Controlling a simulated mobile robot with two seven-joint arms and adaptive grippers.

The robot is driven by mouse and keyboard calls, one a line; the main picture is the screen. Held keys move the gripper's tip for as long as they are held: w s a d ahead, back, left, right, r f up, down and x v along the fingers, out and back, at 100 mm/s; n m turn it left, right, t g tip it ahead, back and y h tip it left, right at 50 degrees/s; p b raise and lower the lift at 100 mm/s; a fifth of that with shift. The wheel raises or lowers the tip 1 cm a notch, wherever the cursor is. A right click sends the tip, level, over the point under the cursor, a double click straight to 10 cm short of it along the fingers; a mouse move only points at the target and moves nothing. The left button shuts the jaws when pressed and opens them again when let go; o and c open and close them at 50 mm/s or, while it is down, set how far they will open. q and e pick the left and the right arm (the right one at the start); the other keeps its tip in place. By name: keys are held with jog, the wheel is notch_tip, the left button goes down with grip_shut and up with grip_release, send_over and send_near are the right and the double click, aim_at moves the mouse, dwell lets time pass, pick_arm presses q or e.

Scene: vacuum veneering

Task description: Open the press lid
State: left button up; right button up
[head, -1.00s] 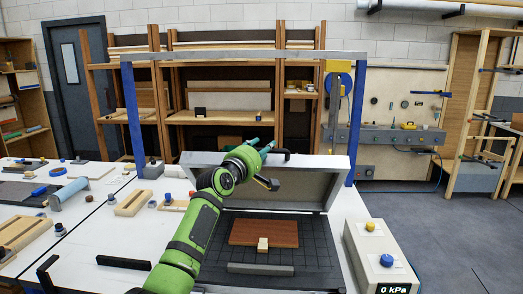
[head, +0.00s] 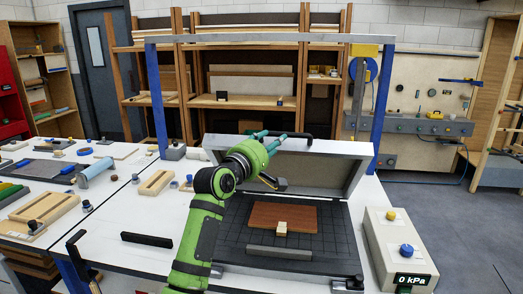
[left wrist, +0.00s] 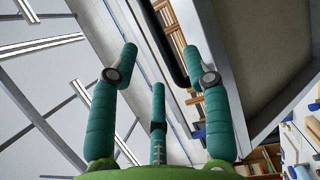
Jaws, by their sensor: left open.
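The press lid (head: 318,167) stands raised and tilted up at the back of the press base (head: 337,238) in the head view. A black handle (head: 306,136) runs along its top edge. My left gripper (head: 274,139) is open at the handle's left end. In the left wrist view, the handle (left wrist: 166,42) passes between the spread teal fingertips (left wrist: 158,62), and I see no grip on it. The lid's pale panel (left wrist: 245,45) and metal rim fill the upper right there. My left arm hides part of the lid's left side. My right gripper is not in view.
A brown panel (head: 265,217) with a small wooden block (head: 282,228) and a grey bar (head: 279,253) lie on the press base. A control box (head: 396,248) reading 0 kPa stands to the right. A blue-posted frame (head: 381,115) rises behind the lid.

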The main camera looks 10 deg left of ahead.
pick_arm(q)
jog(key=v, duration=0.4)
jog(key=shift+s+a, duration=0.1)
jog(key=shift+s, duration=0.2)
